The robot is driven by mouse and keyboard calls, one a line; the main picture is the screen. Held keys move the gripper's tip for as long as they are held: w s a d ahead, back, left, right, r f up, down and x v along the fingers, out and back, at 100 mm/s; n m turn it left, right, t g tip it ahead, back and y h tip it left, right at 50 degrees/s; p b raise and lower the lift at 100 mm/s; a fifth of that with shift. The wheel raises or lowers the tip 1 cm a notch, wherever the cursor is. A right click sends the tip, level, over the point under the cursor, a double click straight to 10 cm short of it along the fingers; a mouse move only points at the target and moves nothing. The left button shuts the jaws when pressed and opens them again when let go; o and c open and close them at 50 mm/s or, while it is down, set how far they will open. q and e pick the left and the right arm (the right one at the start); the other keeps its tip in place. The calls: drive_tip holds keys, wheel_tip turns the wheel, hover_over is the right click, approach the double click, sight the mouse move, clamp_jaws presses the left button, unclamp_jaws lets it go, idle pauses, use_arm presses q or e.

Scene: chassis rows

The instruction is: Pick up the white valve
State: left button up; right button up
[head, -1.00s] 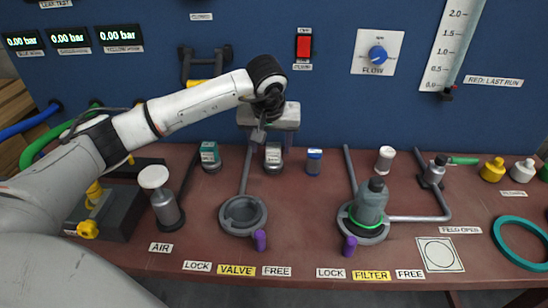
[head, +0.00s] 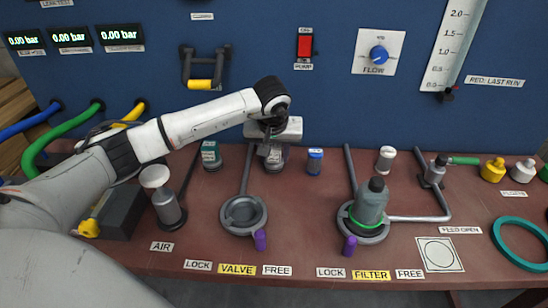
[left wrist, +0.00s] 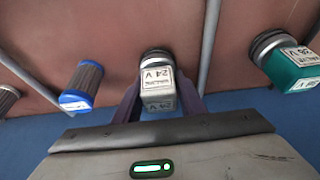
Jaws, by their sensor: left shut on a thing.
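The white valve (head: 274,160), a pale block on a dark round base with a 24 V label, stands at the back of the brown bench below the blue panel. It also shows in the left wrist view (left wrist: 158,92). My left gripper (head: 274,152) reaches down over it from above, its body hiding the valve's top in the head view. In the left wrist view its fingers (left wrist: 160,103) lie on both sides of the block, shut on it. The valve appears to stand on the bench still. My right gripper is not in view.
A green-topped valve (head: 211,156) stands left of the white one, a blue-capped cylinder (head: 315,162) right. In front are an empty round socket (head: 243,215) with a purple lever (head: 260,240) and a grey filter housing (head: 370,205). A white-capped air cylinder (head: 168,205) stands left.

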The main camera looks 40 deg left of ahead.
use_arm(q)
drive_tip(key=shift+r, duration=0.2)
wheel_tip(320, 180, up, 10)
drive_tip(key=shift+f, duration=0.1)
idle(0.4)
